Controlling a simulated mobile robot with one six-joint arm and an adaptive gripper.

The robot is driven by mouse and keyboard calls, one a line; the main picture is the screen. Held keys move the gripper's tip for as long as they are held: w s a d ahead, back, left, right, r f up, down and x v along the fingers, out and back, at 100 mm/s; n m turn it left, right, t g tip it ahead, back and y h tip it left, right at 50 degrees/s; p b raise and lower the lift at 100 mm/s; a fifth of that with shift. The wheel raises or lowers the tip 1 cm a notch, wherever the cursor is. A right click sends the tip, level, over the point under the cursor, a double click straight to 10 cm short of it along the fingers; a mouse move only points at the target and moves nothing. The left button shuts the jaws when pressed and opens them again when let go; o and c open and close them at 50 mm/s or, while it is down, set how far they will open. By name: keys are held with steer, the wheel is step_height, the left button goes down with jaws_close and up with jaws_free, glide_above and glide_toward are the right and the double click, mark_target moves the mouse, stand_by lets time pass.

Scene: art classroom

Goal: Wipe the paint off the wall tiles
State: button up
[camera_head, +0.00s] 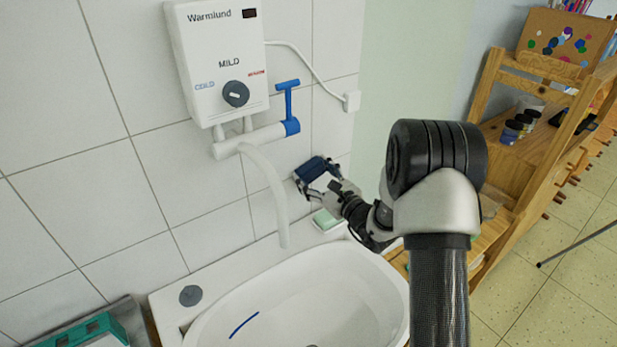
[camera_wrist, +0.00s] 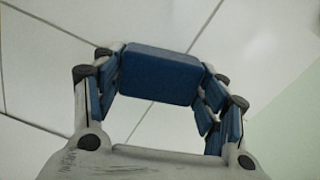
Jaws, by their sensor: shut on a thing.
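My gripper (camera_head: 322,184) is shut on a blue sponge (camera_head: 310,169), below and to the right of the water heater. In the wrist view the sponge (camera_wrist: 160,75) sits between the two fingers, its broad face toward the camera. The white wall tiles (camera_head: 200,240) have thin dark joints. The sponge is at or close to the tiles; I cannot tell whether it touches. I see no paint on the visible tiles. The patch behind the sponge is hidden.
A white water heater (camera_head: 215,50) with a blue-handled tap (camera_head: 290,125) and curved spout hangs above a white sink (camera_head: 330,290). A blue streak (camera_head: 244,325) marks the basin. A pale green soap bar (camera_head: 326,219) lies on its rim. A wooden shelf (camera_head: 490,75) stands right.

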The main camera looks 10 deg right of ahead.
steer(key=shift+w+d, duration=1.45)
steer(key=shift+d, duration=1.8)
steer(key=shift+s+a, duration=0.7)
steer(key=shift+a, duration=0.95)
steer(key=shift+s+a, duration=0.75)
steer(key=shift+a, duration=0.95)
steer(key=shift+s+a, duration=0.7)
steer(key=shift+a, duration=0.95)
steer(key=v, duration=0.6)
steer(key=shift+d, duration=0.1)
steer(key=shift+v, duration=1.5)
